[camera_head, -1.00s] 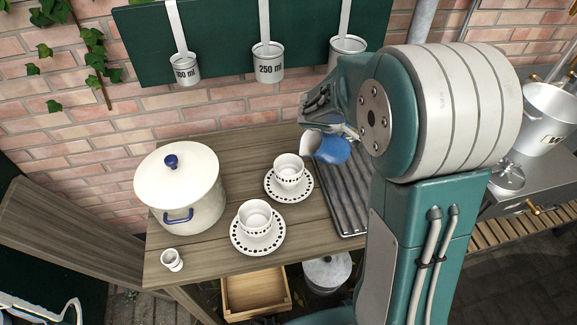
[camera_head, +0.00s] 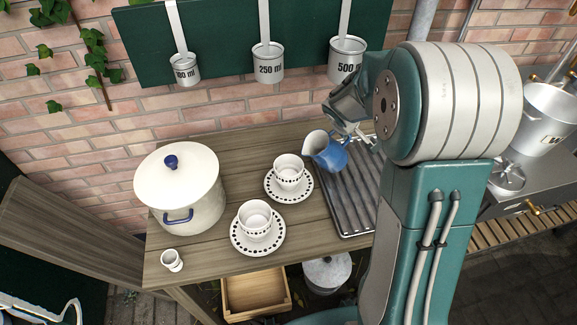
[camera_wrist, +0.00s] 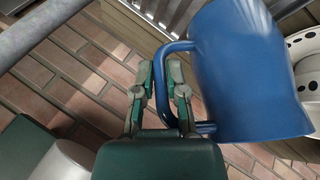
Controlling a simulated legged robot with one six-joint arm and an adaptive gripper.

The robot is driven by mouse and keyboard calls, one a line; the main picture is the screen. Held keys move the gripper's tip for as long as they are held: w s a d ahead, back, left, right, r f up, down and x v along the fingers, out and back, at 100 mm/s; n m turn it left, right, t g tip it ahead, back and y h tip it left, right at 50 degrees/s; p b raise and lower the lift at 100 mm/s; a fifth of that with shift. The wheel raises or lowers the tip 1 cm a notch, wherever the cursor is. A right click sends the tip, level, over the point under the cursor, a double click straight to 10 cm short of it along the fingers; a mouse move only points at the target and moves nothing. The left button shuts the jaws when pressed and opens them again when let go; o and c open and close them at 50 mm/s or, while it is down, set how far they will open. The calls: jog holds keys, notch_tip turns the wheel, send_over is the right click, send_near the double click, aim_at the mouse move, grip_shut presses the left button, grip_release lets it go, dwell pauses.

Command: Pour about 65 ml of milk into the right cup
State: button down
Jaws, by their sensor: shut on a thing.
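The blue jug (camera_head: 332,156) is held tilted above the wooden top, its pale opening facing up and left. It is just right of the right cup (camera_head: 289,169), a white cup with a dotted band on a dotted saucer. My gripper (camera_head: 358,143) is shut on the jug's handle; the wrist view shows the fingers (camera_wrist: 163,88) on either side of the handle and the jug (camera_wrist: 250,75) beside them. No milk stream shows, and I cannot tell the levels in jug or cup. The left cup (camera_head: 256,216) stands nearer on its own saucer.
A white lidded pot (camera_head: 190,205) stands at the left, with a small white cup (camera_head: 171,260) in front. A ribbed grey tray (camera_head: 350,200) lies under and right of the jug. Measuring ladles (camera_head: 268,65) hang on the green board behind. Bare wood shows in front of the saucers.

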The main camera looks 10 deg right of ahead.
jog(key=shift+w+d+y, duration=0.25)
jog(key=shift+d+y, duration=0.45)
jog(key=shift+d, duration=0.15)
